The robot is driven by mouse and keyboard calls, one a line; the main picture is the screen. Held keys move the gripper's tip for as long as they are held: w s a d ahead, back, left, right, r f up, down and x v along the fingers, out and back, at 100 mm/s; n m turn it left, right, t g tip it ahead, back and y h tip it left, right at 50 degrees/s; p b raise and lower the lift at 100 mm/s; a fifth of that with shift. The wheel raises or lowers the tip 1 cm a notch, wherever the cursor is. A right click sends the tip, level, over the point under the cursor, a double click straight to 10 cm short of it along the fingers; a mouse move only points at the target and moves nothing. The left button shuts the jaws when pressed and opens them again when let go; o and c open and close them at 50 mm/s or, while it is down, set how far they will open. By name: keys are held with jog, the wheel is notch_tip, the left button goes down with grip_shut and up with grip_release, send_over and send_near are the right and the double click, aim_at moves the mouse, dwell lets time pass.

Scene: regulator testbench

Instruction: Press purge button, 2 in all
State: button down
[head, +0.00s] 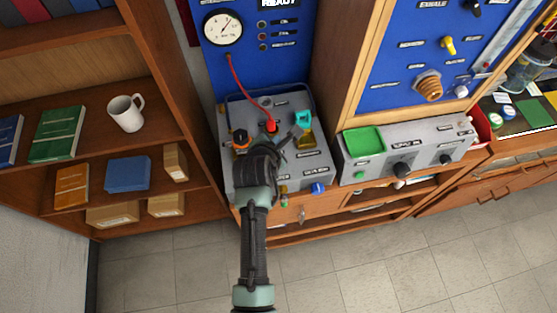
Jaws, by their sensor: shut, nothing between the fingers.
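A grey bench unit (235,108) stands below a blue panel with a round gauge. Its small labels are too small to read, and I cannot make out which control is the purge button; it may be hidden behind my arm. My gripper (284,146) is over the middle of this unit, partly hidden by my own wrist. It is shut and empty. I cannot tell whether it touches anything. A red fitting (271,127) with a red hose is just behind it. An orange-topped black knob (240,138) is to its left, and a blue knob (318,188) is at the front right.
A second grey box (408,150) with a green screen, a green button (360,175) and black knobs stands to the right. A bookshelf (190,150) at left holds books and a white mug (126,113). The tiled floor (350,270) in front is clear.

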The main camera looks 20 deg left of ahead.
notch_tip(320, 180, down, 8)
jog(key=b, duration=0.6)
jog(key=shift+r+b, duration=0.25)
jog(key=shift+b, duration=0.15)
jog(key=shift+f, duration=0.35)
jog(key=shift+f, duration=0.15)
dwell(1.0)
jog(key=shift+f+b, duration=0.25)
jog(key=shift+b, duration=0.05)
jog(key=shift+f+b, duration=0.3)
jog(key=shift+f, duration=0.25)
dwell(0.5)
jog(key=shift+r, duration=0.1)
jog(key=shift+r+p, duration=0.85)
jog(key=shift+p, duration=0.15)
jog(key=shift+r, duration=0.1)
